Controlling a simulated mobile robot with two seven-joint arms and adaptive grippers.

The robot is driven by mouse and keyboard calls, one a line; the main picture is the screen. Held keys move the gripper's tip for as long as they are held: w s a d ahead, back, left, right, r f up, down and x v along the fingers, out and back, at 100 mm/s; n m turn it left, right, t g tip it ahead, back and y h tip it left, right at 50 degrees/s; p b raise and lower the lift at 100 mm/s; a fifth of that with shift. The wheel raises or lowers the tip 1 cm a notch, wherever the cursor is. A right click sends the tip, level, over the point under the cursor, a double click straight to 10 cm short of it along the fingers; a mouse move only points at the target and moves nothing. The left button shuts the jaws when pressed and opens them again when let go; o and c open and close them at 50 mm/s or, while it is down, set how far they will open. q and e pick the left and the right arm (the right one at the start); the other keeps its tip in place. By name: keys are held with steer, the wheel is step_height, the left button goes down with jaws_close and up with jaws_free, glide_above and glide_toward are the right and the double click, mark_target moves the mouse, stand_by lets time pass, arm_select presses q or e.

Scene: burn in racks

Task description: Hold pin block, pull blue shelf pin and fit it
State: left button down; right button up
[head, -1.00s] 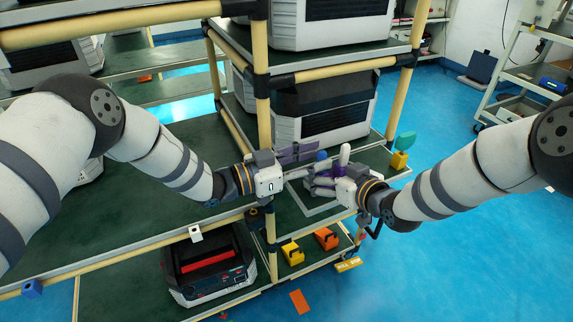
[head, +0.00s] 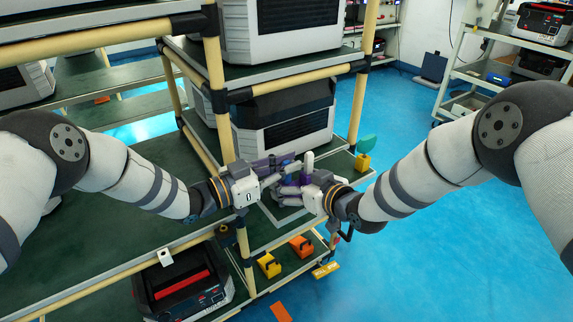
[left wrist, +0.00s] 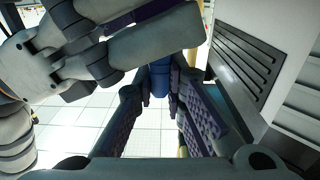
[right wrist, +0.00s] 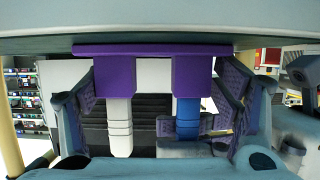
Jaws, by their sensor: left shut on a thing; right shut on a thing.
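The purple pin block (right wrist: 168,62) is held in my right gripper (head: 291,189), one finger on each side in the right wrist view. Two pins are seated side by side in it: a white pin (right wrist: 120,125) and a blue shelf pin (right wrist: 187,110). My left gripper (head: 284,172) is shut on the blue pin, which shows between its fingers in the left wrist view (left wrist: 155,80). The left fingertips hide part of the blue pin.
A tan-pole rack pole (head: 222,110) stands close to my left gripper. A grey machine (head: 285,115) sits on the shelf behind. Yellow (head: 268,264) and orange (head: 301,246) blocks lie on the lower shelf.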

arm_select(q)
steer(key=shift+r, duration=0.8)
stand_by(0.6)
steer(key=shift+r, duration=1.7)
arm_select(e)
steer(key=o, duration=1.1)
